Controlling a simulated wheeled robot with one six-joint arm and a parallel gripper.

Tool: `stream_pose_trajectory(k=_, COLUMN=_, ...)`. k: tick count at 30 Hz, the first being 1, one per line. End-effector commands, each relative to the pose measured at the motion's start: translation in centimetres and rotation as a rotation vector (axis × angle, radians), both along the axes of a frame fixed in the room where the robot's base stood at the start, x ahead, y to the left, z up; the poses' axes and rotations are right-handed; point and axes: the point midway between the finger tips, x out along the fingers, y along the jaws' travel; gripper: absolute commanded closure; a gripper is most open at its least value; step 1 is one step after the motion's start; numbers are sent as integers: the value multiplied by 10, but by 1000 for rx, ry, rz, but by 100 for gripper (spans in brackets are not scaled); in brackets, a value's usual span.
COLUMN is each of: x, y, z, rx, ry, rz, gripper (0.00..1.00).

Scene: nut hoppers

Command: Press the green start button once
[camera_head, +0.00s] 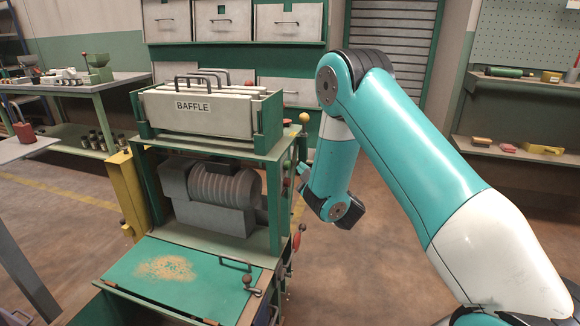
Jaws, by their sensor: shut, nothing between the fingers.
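The green start button cannot be made out in this view. The machine (272,205) with a green frame stands left of centre, and its right side is seen at a steep angle. A yellow ball-shaped knob (304,117) and red parts (298,238) show along that side. My arm reaches in from the lower right, bends at the top and comes down close beside the machine's right side.
Bins marked BAFFLE (193,106) sit on top of the machine. A green hinged panel (130,270) with brown crumbs lies at its front. A workbench (120,82) stands at the left, and shelves (525,150) hang at the right. The floor right of the machine is open.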

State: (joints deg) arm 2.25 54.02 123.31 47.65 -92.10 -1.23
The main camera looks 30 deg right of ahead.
Motion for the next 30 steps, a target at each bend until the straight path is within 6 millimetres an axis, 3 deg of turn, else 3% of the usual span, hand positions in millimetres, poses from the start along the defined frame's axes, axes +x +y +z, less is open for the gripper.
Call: stream_pose_trajectory(k=30, x=9, y=9, z=0, rx=0, ry=-1, rz=1, gripper=100)
